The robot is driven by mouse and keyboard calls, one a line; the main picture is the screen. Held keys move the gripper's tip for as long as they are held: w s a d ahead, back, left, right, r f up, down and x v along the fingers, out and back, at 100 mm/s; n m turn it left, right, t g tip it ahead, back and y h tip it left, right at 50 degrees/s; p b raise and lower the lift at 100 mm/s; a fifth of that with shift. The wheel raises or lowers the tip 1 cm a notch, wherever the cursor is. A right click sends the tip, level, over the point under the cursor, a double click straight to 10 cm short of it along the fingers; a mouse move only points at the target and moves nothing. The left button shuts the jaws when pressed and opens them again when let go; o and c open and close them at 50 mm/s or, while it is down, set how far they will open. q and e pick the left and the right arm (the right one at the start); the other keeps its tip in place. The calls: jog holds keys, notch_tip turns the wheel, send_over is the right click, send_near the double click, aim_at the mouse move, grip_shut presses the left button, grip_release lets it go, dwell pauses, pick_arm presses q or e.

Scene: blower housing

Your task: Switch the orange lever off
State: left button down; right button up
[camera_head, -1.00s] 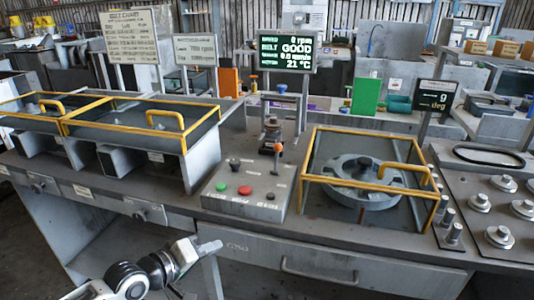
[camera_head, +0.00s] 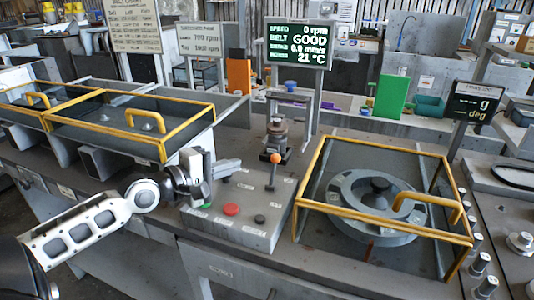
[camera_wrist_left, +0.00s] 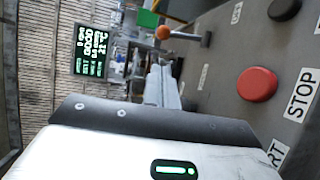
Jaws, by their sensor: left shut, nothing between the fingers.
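The orange lever has an orange ball knob (camera_head: 275,158) on a thin dark shaft that stands nearly upright on the grey control box (camera_head: 252,232). In the left wrist view the orange knob (camera_wrist_left: 163,33) shows beyond the fingertips. My left gripper (camera_head: 228,167) is shut and empty, to the left of the lever above the control box, with a gap between its tips and the knob. The tips also show in the left wrist view (camera_wrist_left: 160,85). My right gripper is in neither view now.
A red button (camera_head: 231,209) and a black knob (camera_head: 260,219) sit on the control box. A yellow-framed guard (camera_head: 330,209) covers a round housing at the right. A screen (camera_head: 298,44) reads 0 rpm and belt GOOD. Yellow-framed covers (camera_head: 190,129) stand at the left.

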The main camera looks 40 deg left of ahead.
aim_at(273, 172)
pick_arm(q)
jog(key=shift+w+f, duration=0.1)
jog(key=shift+w, duration=0.05)
jog(key=shift+w+d, duration=0.15)
jog(key=shift+w, duration=0.5)
jog(key=p+x, duration=0.1)
jog(key=x, duration=0.6)
jog(key=shift+d, duration=0.1)
jog(key=shift+w+d+f, duration=0.2)
jog(key=shift+w+f, duration=0.05)
jog(key=shift+w, duration=0.45)
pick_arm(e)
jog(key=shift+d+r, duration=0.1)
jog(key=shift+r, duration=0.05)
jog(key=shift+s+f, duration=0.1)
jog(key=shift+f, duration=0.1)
